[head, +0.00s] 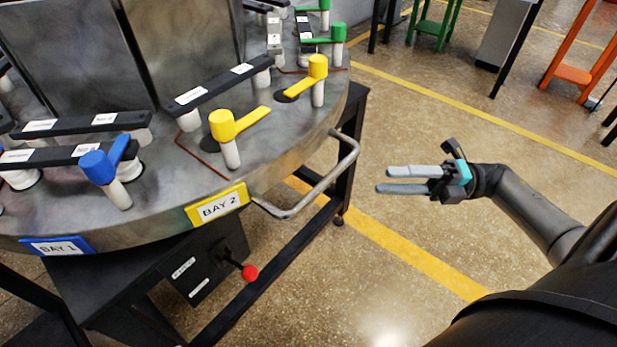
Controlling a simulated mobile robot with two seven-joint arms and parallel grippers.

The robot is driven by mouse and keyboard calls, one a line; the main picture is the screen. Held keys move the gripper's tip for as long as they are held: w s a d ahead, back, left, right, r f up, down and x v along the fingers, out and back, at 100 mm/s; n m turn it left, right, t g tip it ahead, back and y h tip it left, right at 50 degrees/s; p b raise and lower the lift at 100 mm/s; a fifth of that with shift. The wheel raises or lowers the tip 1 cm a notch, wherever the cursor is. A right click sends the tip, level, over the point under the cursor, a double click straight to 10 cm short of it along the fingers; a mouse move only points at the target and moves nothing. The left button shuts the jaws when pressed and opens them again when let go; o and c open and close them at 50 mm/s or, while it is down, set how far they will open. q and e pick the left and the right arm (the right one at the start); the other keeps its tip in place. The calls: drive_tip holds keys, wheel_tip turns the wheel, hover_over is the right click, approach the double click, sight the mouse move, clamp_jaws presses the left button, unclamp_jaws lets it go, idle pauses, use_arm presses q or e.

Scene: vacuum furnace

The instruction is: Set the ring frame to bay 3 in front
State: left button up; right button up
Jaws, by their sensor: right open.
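The ring frame (285,150) is a large round metal table at the left. Its front edge carries a blue BAY 1 plate (57,246) and a yellow BAY 2 plate (216,206). Green-handled clamps (338,40) stand farther around the ring at the top; no BAY 3 plate shows. A bent tube handle (322,188) sticks out from the rim right of the BAY 2 plate. A lever with a red knob (250,272) sits on a black box below the rim. My right gripper (385,180) is open and empty, right of the tube handle and apart from it. My left gripper is not in view.
Yellow clamps (224,124) and a blue clamp (99,167) stand on the ring beside black labelled bars (218,86). A black stand frame (352,122) supports the ring. Green and orange stands (573,75) are at the back. The floor around my right gripper is clear.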

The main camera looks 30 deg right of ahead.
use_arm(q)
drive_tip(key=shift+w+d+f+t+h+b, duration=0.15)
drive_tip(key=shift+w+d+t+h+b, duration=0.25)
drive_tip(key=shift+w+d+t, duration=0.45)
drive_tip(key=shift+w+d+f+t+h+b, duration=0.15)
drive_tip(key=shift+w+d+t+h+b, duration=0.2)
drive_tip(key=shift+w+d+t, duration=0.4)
use_arm(e)
drive_tip(key=x, duration=1.5)
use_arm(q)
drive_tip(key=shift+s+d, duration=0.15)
use_arm(e)
clamp_jaws()
